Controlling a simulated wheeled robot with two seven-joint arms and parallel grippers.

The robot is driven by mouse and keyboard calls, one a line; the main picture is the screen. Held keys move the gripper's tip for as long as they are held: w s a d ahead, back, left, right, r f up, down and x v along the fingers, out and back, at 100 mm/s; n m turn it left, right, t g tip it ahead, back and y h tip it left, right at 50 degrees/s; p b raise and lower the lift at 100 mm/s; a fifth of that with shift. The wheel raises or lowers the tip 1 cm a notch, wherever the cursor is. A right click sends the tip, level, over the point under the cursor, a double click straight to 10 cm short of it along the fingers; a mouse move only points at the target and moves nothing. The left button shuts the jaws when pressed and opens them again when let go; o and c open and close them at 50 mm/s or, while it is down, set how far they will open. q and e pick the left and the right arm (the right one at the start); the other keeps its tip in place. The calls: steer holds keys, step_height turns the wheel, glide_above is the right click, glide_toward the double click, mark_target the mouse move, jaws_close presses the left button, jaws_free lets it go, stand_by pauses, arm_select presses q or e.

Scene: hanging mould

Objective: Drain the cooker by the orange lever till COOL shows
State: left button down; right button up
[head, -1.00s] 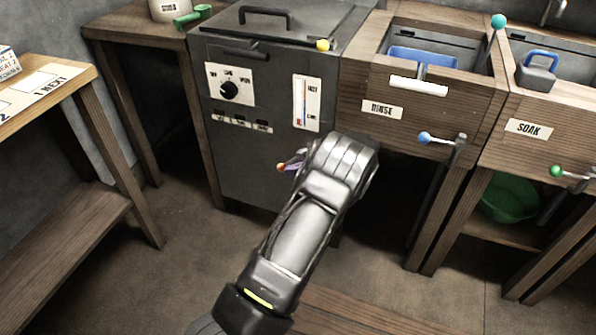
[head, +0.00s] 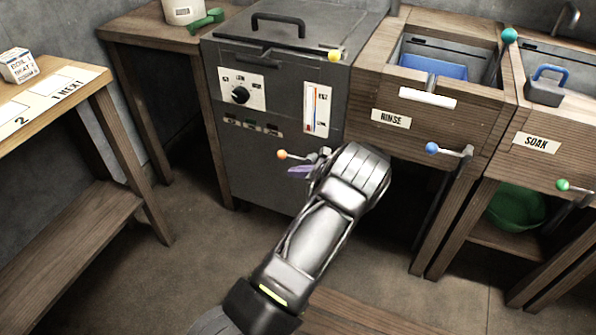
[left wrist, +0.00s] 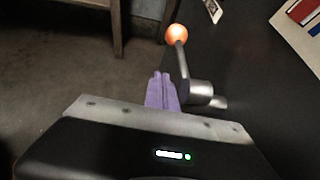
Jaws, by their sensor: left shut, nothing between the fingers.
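The dark grey cooker (head: 265,180) stands in the middle of the head view. Its orange-tipped lever (head: 282,155) sticks out to the left, about level, low on the front. In the left wrist view the orange ball (left wrist: 177,33) stands on its metal arm. My left gripper (head: 301,170), with purple fingers, is shut and empty just below the lever; in the left wrist view the fingers (left wrist: 162,92) sit beside its arm. I cannot tell whether they touch. The gauge (head: 315,108) shows red low down. The small lamp labels (head: 250,125) are unreadable. My right gripper is out of view.
The RINSE basin (head: 391,118) with a blue-tipped lever (head: 432,149) stands right of the cooker. The SOAK basin (head: 537,143) has a green-tipped lever (head: 562,185). A wooden table (head: 85,95) is at left.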

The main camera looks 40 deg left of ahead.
arm_select(q)
steer(key=shift+a+r, duration=0.45)
steer(key=shift+r, duration=0.2)
steer(key=shift+a+r, duration=0.4)
steer(key=shift+r, duration=0.2)
steer(key=shift+s+f, duration=0.1)
steer(key=w+d+f, duration=0.1)
steer(key=d+f, duration=0.2)
steer(key=d, duration=0.3)
steer(key=w+d+f, duration=0.1)
steer(key=d+f, duration=0.2)
steer(key=d, duration=0.4)
steer(key=shift+d+f, duration=0.3)
steer(key=shift+f, duration=0.1)
